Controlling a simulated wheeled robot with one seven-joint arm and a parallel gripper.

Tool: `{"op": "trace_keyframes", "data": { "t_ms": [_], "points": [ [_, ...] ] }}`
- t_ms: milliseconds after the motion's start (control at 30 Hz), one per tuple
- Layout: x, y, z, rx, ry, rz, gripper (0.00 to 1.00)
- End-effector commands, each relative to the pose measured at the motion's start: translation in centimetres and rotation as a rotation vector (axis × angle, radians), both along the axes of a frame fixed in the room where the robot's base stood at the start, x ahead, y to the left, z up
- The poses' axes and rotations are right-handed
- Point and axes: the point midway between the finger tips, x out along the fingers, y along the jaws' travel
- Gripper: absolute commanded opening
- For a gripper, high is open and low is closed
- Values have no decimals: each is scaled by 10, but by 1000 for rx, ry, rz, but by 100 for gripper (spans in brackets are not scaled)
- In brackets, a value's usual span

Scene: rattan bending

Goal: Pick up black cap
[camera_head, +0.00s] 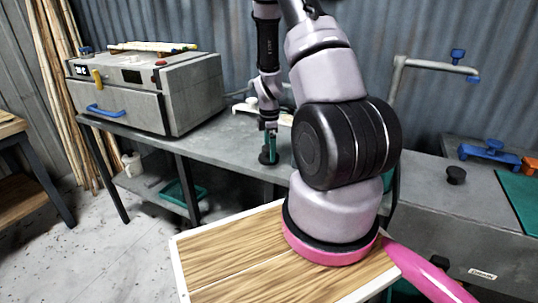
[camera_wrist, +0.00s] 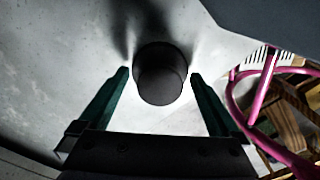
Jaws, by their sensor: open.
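A black round cap (camera_wrist: 161,74) stands in the middle of the wrist view, on a pale grey surface. My gripper (camera_wrist: 160,76) is open, with one green finger on each side of the cap and gaps still showing between fingers and cap. In the head view, my gripper (camera_head: 269,149) points down at the grey bench, and a black cap (camera_head: 268,158) shows at its fingertips. Part of that cap is hidden by the fingers. Another black cap-like piece (camera_head: 456,174) stands on the right-hand bench, apart from my gripper.
A grey oven-like box (camera_head: 150,95) with a blue handle stands on the bench (camera_head: 222,140) at left. A metal post with blue knobs (camera_head: 398,75), a blue clamp (camera_head: 488,151) and a green mat (camera_head: 518,190) are at right. A wood-topped board (camera_head: 235,255) is in front.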

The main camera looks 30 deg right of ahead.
Motion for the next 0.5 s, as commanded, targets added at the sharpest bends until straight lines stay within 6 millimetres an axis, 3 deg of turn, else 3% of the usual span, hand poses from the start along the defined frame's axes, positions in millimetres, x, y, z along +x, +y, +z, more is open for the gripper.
{"op": "trace_keyframes", "data": {
  "t_ms": [100, 333, 400, 500],
  "points": [
    [0, 0, 0, 0, 0, 0, 98],
    [0, 0, 1, 0, 0, 0, 11],
    [0, 0, 1, 0, 0, 0, 0],
    [0, 0, 0, 0, 0, 0, 0]
  ]
}}
